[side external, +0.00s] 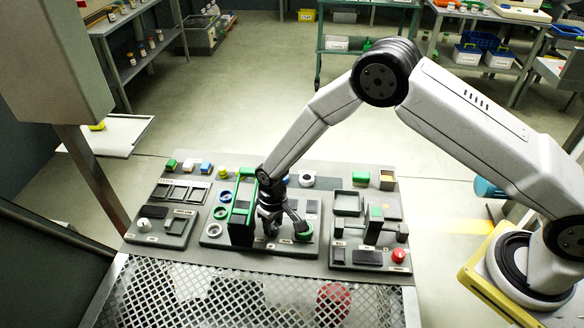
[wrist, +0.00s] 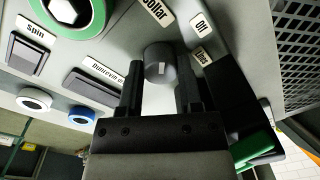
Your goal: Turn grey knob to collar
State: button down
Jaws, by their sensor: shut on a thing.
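The grey knob (wrist: 160,63) stands on the grey panel in the wrist view, between the two dark fingers of my gripper (wrist: 160,70), which is shut on it. The "Collar" label (wrist: 155,12) lies above the knob in the picture. The "Off" label (wrist: 201,24) is to its upper right, and a third, partly unreadable label (wrist: 201,57) is to its right. In the side view my gripper (side external: 270,228) is down at the middle panel and hides the knob.
A green ring (wrist: 97,22) is near the gripper, and a tall green-and-black block (side external: 241,212) stands close to its left in the side view. A red button (side external: 399,255) is on the right panel. A perforated metal grate (side external: 200,300) lies in front.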

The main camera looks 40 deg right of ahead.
aim_at(274, 225)
dwell(0.4)
jog(key=shift+c, duration=1.4)
grip_release()
jog(key=shift+r, duration=0.15)
jog(key=shift+d+r, duration=0.15)
jog(key=shift+r, duration=3.6)
